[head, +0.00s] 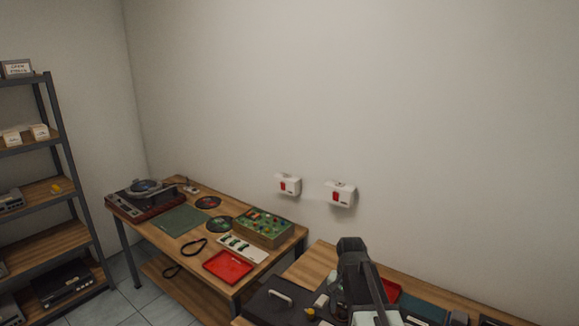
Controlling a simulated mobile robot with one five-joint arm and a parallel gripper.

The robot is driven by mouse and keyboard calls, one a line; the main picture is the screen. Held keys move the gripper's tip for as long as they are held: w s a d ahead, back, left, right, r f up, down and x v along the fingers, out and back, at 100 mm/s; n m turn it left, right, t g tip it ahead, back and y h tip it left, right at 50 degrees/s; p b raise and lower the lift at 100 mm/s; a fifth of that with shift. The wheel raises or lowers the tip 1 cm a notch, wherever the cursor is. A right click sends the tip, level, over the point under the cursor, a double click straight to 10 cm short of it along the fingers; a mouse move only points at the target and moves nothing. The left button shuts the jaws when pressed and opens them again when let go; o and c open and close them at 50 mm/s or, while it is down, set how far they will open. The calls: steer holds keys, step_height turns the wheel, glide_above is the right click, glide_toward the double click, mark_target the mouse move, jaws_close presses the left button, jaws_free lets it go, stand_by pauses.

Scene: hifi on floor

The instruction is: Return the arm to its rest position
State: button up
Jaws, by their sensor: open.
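My arm (356,276) shows at the bottom, right of centre, as dark grey links. Its bend stands up in front of the right-hand bench (312,263), and its lower part runs out of the frame. My gripper cannot be made out in the head view, so what its jaws hold or touch does not show.
The left bench (160,228) carries a turntable (146,190), a green mat (184,220), records, a green circuit box (263,227) and a red tray (228,267). A shelf rack (72,180) stands at the far left. Two white wall boxes (340,193) hang above the benches.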

steer(key=s+f+n+b, duration=0.3)
steer(key=s+f+n, duration=0.1)
steer(key=s, duration=0.7)
steer(key=shift+n+b, duration=0.35)
steer(key=shift+n, duration=0.35)
